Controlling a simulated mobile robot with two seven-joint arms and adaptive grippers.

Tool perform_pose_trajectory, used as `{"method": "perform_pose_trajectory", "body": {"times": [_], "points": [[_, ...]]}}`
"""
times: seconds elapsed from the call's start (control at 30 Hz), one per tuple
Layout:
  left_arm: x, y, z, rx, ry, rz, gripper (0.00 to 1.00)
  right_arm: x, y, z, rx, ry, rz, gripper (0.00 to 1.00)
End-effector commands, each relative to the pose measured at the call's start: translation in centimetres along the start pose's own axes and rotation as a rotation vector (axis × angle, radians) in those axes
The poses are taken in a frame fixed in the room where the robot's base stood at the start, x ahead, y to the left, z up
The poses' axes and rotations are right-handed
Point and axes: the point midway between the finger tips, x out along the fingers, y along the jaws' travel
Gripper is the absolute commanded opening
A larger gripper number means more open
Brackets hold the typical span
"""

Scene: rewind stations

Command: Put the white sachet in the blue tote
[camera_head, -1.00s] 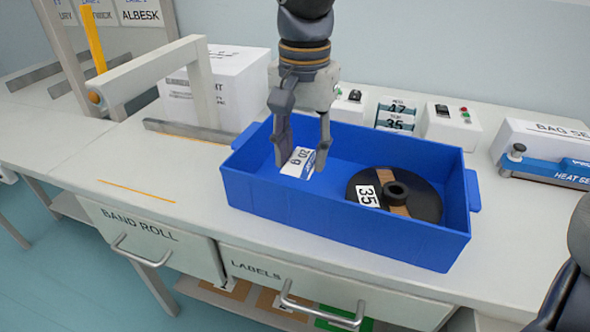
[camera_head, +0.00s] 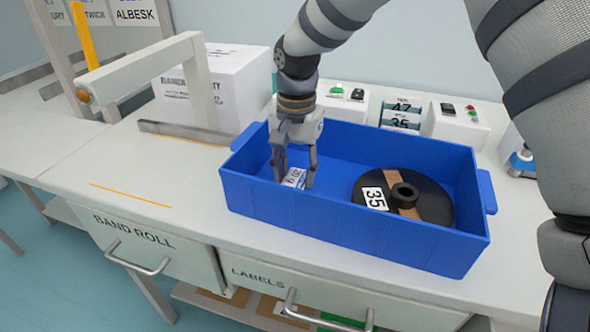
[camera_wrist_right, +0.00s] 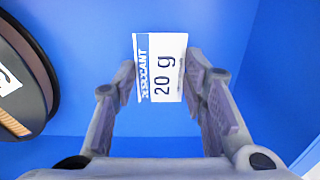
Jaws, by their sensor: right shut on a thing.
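The white sachet (camera_head: 294,177), a small packet with a blue band, is between the fingers of my right gripper (camera_head: 295,182). The right wrist view shows its "20 g" face (camera_wrist_right: 164,67) with a finger on each side, and the gripper is shut on it. The gripper points down inside the left part of the blue tote (camera_head: 350,226), below the rim. Whether the sachet touches the tote floor I cannot tell. My left gripper is not in view.
A dark reel marked 35 (camera_head: 432,197) lies in the right part of the tote. A white box (camera_head: 235,85) and a grey frame (camera_head: 150,65) stand at the back left. Small white button boxes (camera_head: 345,100) stand behind the tote.

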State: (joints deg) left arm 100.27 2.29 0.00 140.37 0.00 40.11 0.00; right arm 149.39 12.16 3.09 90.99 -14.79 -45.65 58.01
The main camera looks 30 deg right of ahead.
Motion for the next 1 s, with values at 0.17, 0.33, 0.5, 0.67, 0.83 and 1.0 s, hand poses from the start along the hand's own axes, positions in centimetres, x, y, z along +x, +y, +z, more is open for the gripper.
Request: {"method": "perform_pose_trajectory", "body": {"times": [0.17, 0.33, 0.5, 0.67, 0.83, 1.0], "points": [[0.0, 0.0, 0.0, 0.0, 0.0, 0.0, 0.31, 0.2, 0.0, 0.0, 0.0, -0.001, 0.002, 0.59], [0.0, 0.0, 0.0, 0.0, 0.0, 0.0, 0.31, 0.2, 0.0, 0.0, 0.0, -0.001, 0.002, 0.59], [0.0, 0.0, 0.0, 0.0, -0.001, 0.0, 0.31, -0.2, 0.0, 0.0, 0.0, 0.0, -0.001, 0.59], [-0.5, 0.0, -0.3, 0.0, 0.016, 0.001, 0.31, -4.0, -0.1, -0.1, 0.0, 0.006, -0.007, 0.59], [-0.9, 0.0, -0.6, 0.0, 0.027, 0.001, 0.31, -8.7, -0.1, -0.1, 0.0, 0.006, -0.005, 0.59], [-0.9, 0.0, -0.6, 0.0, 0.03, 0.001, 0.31, -11.4, 0.0, -0.1, 0.0, 0.001, 0.0, 0.59]]}}
